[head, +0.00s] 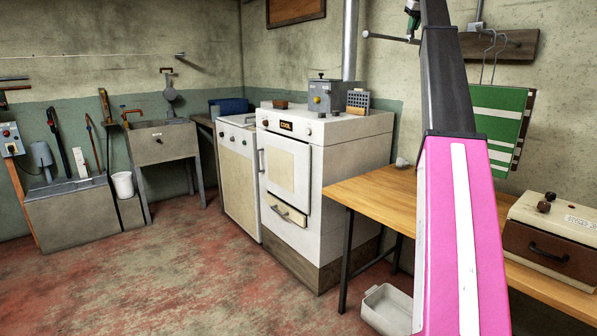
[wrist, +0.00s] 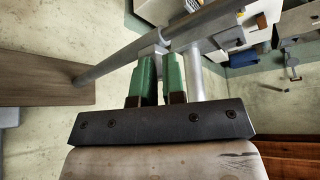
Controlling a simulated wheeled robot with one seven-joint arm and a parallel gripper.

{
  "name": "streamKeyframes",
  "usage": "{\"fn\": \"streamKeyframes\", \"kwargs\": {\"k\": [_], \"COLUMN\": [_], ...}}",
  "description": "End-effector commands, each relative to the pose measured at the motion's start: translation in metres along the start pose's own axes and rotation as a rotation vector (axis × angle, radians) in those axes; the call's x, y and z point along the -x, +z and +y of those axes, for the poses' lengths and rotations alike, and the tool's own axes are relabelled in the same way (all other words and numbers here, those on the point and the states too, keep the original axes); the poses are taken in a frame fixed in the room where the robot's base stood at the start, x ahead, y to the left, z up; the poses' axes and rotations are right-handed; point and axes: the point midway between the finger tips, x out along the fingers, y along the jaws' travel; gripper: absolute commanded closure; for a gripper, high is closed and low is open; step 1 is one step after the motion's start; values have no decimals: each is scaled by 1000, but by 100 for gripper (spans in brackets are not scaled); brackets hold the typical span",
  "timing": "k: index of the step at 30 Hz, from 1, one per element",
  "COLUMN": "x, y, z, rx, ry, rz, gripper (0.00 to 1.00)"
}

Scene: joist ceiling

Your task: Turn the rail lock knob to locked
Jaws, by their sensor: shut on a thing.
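A grey rail (wrist: 108,69) runs out from a wooden wall board (wrist: 45,78) in the wrist view. It also shows in the head view (head: 388,37), left of my arm. A small light-grey piece (wrist: 152,49) on the rail, which looks like the lock knob, sits at the tips of my green fingers. My gripper (wrist: 159,62) is shut on it. In the head view only part of my gripper (head: 412,20) shows near the top edge, beside my arm. The fingers hide most of the knob, and I cannot read its lock position.
A wall board (head: 510,45) with hangers and a green striped cloth (head: 500,115) is right of my arm. A wooden table (head: 375,190) holds a cream box (head: 550,235) at right. A white oven (head: 285,200) stands left of the table. The floor at left is clear.

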Motion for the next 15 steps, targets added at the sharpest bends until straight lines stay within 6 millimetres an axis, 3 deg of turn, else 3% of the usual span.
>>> {"fn": "streamKeyframes", "kwargs": {"k": [8,15], "x": [-2,11], "y": [2,-3], "z": [-7,-4], "rx": [8,5], "ry": [-11,-7], "rz": [5,5], "gripper": [100,100]}}
